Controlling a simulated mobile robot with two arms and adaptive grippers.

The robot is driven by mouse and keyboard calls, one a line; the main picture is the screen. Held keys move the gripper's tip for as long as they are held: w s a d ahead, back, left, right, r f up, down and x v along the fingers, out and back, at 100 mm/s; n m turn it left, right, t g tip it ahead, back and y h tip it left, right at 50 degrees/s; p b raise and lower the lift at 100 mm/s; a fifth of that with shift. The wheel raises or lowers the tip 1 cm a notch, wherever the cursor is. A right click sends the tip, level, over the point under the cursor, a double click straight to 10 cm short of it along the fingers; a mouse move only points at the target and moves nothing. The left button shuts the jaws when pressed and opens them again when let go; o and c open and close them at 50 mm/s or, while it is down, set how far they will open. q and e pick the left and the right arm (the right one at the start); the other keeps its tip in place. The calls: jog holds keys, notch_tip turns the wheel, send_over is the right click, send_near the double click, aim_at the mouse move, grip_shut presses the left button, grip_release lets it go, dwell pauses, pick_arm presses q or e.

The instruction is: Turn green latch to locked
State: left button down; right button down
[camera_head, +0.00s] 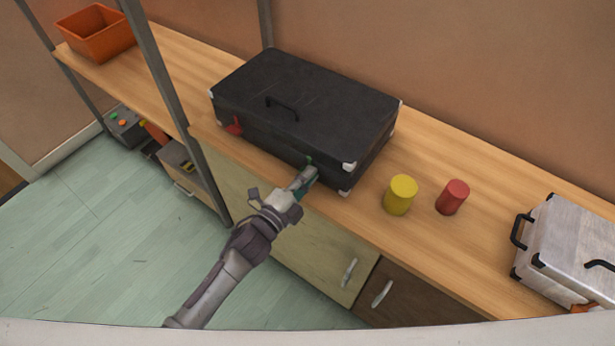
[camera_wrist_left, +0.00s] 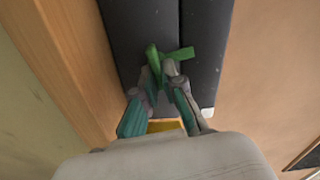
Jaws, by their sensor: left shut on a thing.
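The black case (camera_head: 305,98) lies closed on the wooden counter. Its green latch (camera_wrist_left: 180,54) shows on the case front in the left wrist view, with one part along the seam and one part sideways. In the head view only a little green (camera_head: 308,160) shows by the fingertips, near the case's right front corner. My left gripper (camera_head: 309,172) reaches in from the front and is shut on the green latch; its fingers (camera_wrist_left: 160,74) hide part of it. A red latch (camera_head: 233,126) sits near the case's left front corner. My right gripper is not in view.
A yellow cylinder (camera_head: 401,195) and a red cylinder (camera_head: 453,197) stand right of the case. A silver case (camera_head: 567,248) is at the far right. An orange bin (camera_head: 97,34) is at the far left. A grey post (camera_head: 160,75) rises left of the case.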

pick_arm(q)
jog(key=shift+f+m+b, duration=0.2)
jog(key=shift+m+b, duration=0.1)
jog(key=shift+m, duration=0.9)
jog(key=c, duration=1.3)
grip_release()
jog(key=v, duration=1.2)
